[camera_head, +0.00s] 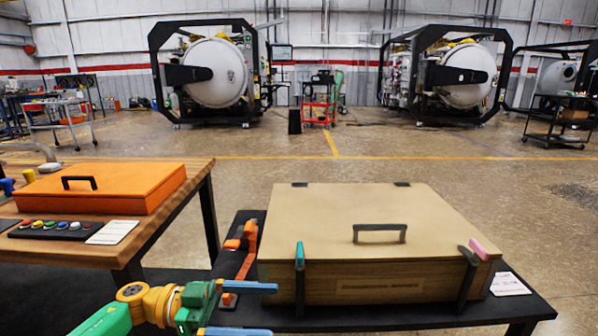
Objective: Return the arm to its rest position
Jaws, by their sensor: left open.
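My left arm comes in at the bottom left in green, yellow and orange. Its gripper (273,310) has two blue fingers spread apart and pointing right, with nothing visible between them. The gripper is in front of the left part of a wooden box (380,285), near its lower left corner; I cannot tell whether they touch. The box has a closed lid (330,210) with a grey handle (380,233). A teal-topped latch (299,256) and a pink-topped latch (478,249) are on its front. My right gripper is not in view.
The box stands on a black table (420,318). An orange bracket (241,262) stands left of it. A wooden table (196,183) at left carries an orange case (112,192) and a button panel (58,228).

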